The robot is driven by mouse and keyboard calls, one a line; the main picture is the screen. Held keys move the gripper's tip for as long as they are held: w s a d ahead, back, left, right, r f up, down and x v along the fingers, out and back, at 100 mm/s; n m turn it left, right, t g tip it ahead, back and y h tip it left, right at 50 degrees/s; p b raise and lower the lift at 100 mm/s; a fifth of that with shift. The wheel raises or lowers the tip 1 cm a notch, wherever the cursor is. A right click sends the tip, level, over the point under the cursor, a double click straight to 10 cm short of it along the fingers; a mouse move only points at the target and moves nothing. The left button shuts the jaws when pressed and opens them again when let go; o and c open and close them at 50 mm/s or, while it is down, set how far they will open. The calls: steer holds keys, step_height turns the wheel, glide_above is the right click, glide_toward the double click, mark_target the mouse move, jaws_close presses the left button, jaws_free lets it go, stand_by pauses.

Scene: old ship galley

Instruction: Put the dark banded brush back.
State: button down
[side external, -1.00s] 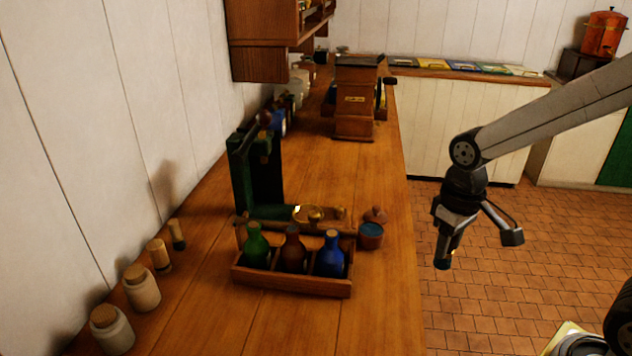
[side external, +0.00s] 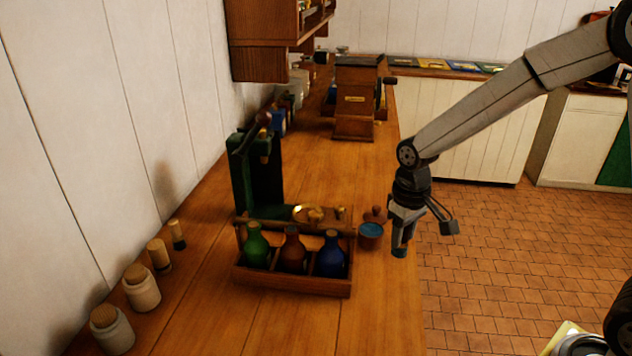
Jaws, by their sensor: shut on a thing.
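My gripper (side external: 401,238) hangs from my arm at the right edge of the wooden counter, pointing down, just right of the small blue-filled pot. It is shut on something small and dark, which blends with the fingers. I cannot make out bands or bristles on it, so I cannot tell if it is the dark banded brush. Two small tan-topped pieces with dark lower parts, one (side external: 159,255) nearer and one (side external: 177,235) farther, stand upright by the wall at the left. I cannot tell if they are brushes or corked bottles.
A wooden rack (side external: 290,281) holds green, brown and blue bottles. Behind it stands a dark green upright piece (side external: 245,185) with brass-topped parts in front. The small pot (side external: 370,236) is close to my gripper. Corked jars (side external: 142,290) stand at left. The counter's front right (side external: 375,310) is clear.

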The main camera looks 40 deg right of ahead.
steer(key=shift+w+f, duration=1)
steer(key=shift+f, duration=0.2)
steer(key=shift+w+f, duration=0.95)
steer(key=shift+f, duration=0.25)
steer(key=shift+w+f, duration=0.15)
steer(key=shift+f, duration=0.05)
steer(key=shift+w+f, duration=0.1)
steer(key=shift+f, duration=1.55)
steer(key=shift+f, duration=0.15)
steer(key=shift+c, duration=1.7)
jaws_free()
steer(key=shift+r, duration=0.2)
step_height(320, 180, up, 12)
